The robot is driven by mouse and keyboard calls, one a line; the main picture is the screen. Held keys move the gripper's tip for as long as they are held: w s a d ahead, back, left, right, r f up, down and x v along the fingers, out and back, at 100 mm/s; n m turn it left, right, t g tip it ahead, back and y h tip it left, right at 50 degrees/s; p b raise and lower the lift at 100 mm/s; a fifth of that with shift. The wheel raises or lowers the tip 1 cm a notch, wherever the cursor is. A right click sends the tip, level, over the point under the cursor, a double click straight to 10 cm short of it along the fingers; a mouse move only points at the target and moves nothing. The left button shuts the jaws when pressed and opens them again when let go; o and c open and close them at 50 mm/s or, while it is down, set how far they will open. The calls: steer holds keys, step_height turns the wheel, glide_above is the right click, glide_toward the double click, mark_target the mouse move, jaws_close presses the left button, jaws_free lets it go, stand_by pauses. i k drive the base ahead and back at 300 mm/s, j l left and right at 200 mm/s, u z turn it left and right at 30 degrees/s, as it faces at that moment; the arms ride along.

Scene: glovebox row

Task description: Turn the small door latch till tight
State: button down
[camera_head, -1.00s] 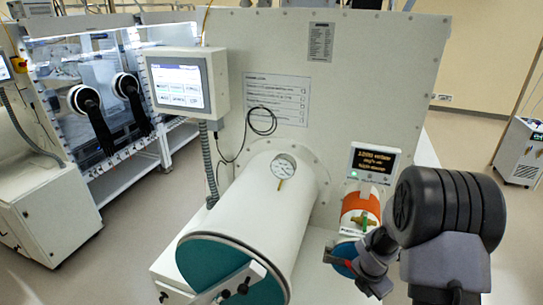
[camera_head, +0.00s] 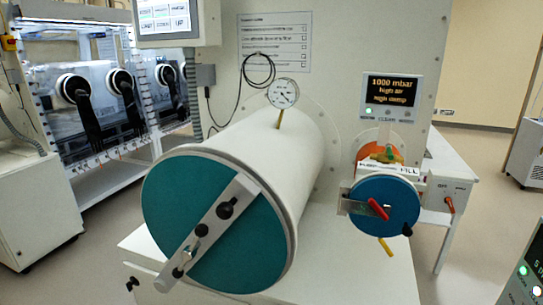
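The small door (camera_head: 390,190) is a blue round disc on the front of the small chamber, right of the big cylinder. It looks closed against the chamber. A red latch handle (camera_head: 378,209) sits near the door's middle and slants from upper left to lower right. Whether it is tight cannot be told. A dark knob (camera_head: 407,230) is at the door's lower right rim, and a yellow lever (camera_head: 386,246) hangs below the door. My gripper is not in view.
The big cylinder (camera_head: 300,160) with its teal door (camera_head: 180,200) and clamp bar stands to the left. A display (camera_head: 391,89) above the small chamber reads 1000 mbar. A white table (camera_head: 450,168) is behind right. A panel (camera_head: 525,270) cuts into the lower right corner.

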mark_target(378, 208)
steer(key=i+j+z, duration=0.15)
steer(key=j, duration=0.35)
steer(key=i+j, duration=0.15)
steer(key=j, duration=0.15)
steer(key=i+j, duration=0.2)
steer(key=j+z, duration=0.05)
steer(key=j, duration=0.05)
